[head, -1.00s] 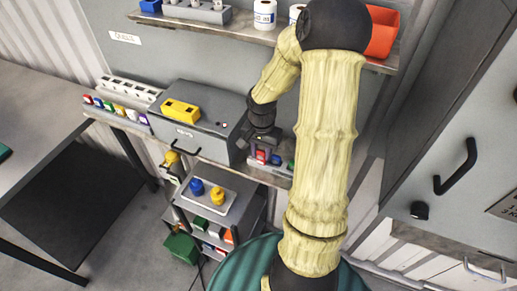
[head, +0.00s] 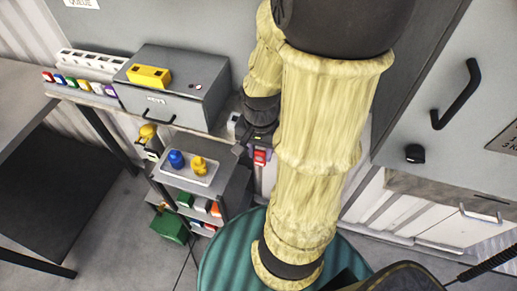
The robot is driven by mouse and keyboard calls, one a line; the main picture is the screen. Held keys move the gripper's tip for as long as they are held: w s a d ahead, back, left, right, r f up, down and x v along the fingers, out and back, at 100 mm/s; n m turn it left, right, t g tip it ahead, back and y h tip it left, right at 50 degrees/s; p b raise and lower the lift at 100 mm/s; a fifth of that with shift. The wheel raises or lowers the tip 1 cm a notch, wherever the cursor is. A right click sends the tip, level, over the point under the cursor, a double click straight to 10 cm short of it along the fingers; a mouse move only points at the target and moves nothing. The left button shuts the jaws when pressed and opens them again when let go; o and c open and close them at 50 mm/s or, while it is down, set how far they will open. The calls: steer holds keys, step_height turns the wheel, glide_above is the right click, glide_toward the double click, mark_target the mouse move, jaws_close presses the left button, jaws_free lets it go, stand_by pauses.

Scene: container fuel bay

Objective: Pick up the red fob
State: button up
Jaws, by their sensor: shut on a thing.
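The red fob (head: 260,158) shows just below my gripper (head: 258,150), in front of the shelf edge and right of the grey box. My gripper is shut on the red fob, which hangs upright with a pale mark on its face. My own arm hides the shelf behind and to the right of it.
A grey box (head: 172,102) with a yellow block (head: 149,76) on top stands on the shelf. A white rack (head: 92,64) with several coloured fobs (head: 80,84) is at the left. Below, a cart tray (head: 190,180) holds a blue and a yellow piece. A grey cabinet with a black handle (head: 457,95) stands at the right.

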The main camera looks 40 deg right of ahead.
mark_target(260, 151)
stand_by(0.6)
steer(key=shift+r+p, duration=3.2)
steer(key=shift+r, duration=0.15)
steer(key=shift+f, duration=0.1)
